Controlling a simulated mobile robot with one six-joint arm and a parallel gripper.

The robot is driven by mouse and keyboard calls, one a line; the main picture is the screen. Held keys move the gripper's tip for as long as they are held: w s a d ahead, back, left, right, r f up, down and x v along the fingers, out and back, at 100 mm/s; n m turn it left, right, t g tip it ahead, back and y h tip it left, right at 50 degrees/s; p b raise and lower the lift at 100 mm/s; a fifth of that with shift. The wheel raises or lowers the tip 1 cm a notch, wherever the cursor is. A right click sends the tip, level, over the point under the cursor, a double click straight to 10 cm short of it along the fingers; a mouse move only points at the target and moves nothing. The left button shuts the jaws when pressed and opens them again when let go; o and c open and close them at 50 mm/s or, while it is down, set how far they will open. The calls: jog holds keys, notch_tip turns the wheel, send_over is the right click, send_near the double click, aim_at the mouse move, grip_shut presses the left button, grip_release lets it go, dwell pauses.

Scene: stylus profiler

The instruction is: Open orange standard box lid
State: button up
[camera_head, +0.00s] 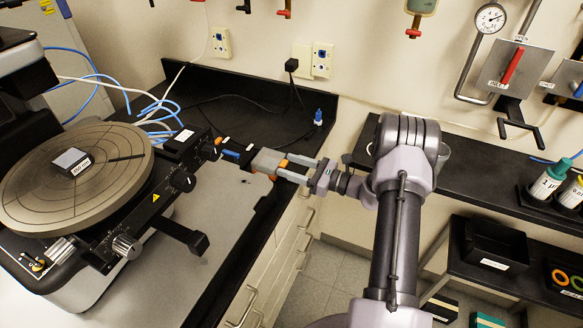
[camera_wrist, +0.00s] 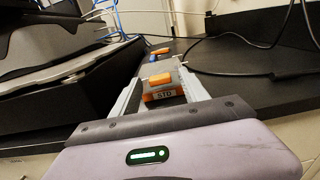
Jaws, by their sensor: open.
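The standard box (camera_head: 265,161) is a small grey and orange box on the black bench top, at the right end of the round-stage instrument. An orange tab sits just above that label. The lid looks closed, though its seam is too small to make out. My gripper (camera_head: 284,170) reaches in from the right, level with the box. It is open, with its grey fingers to either side of the orange front in the wrist view (camera_wrist: 160,86). Contact with the box cannot be told.
The instrument's round stage (camera_head: 110,185), holding a small labelled block (camera_head: 71,161), fills the left. A blue item (camera_head: 231,154) lies just left of the box. A black cable (camera_head: 245,102) crosses the bench behind.

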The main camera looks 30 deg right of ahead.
grip_shut()
dwell(1.4)
